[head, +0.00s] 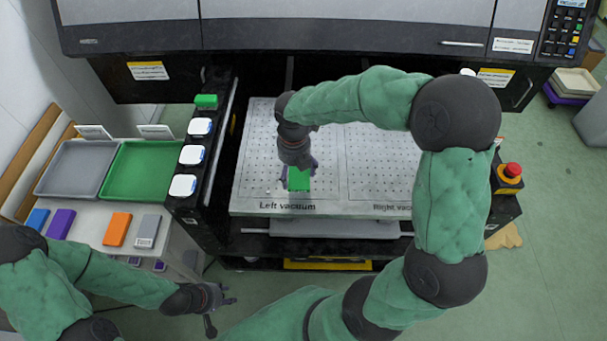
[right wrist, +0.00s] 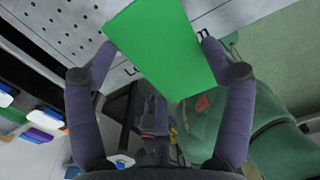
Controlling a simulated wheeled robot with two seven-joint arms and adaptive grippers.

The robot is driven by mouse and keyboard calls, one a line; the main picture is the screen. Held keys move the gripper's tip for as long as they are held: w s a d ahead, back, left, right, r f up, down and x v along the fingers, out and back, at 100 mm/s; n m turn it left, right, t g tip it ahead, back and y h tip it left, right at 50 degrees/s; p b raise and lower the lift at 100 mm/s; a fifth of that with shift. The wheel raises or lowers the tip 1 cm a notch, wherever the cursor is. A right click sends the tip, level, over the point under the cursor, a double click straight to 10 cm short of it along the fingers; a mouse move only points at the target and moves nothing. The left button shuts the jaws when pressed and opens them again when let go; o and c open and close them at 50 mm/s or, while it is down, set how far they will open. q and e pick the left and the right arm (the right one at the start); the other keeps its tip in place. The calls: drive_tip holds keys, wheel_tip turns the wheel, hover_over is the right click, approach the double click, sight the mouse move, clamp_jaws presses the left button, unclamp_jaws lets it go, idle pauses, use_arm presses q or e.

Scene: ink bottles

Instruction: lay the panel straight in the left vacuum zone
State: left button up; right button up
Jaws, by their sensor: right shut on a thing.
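A green panel (head: 299,181) is between the fingers of my right gripper (head: 299,172), over the front part of the left vacuum zone (head: 258,150), near the "Left vacuum" label. In the right wrist view the panel (right wrist: 165,48) is gripped by its two side edges and covers part of the label. It looks turned relative to the printed line there. I cannot tell whether it touches the bed. My left gripper (head: 222,308) is open and empty, low in front of the machine, away from the panel.
The right vacuum zone (head: 380,160) looks bare where my right arm does not hide it. Left of the bed, a black ledge holds several white-topped bottles (head: 187,155) and a green block (head: 206,101). A grey tray (head: 77,168), a green tray (head: 140,170) and several coloured boxes (head: 117,228) stand further left.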

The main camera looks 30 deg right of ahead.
drive_tip(key=w+d+f, duration=0.1)
drive_tip(key=f, duration=0.1)
drive_tip(key=w+d+f+b, duration=0.1)
drive_tip(key=d+f, duration=0.1)
drive_tip(key=w+d+f+b, duration=0.1)
drive_tip(key=f, duration=0.1)
drive_tip(key=shift+d, duration=0.15)
wheel_tip(320, 180, down, 3)
drive_tip(key=shift+w+d+f+b, duration=0.1)
drive_tip(key=shift+f+b, duration=0.05)
drive_tip(key=shift+b, duration=0.3)
drive_tip(key=o, duration=1)
drive_tip(key=shift+f, duration=0.1)
drive_tip(key=shift+o, duration=0.2)
wheel_tip(320, 180, up, 12)
drive_tip(key=p, duration=0.3)
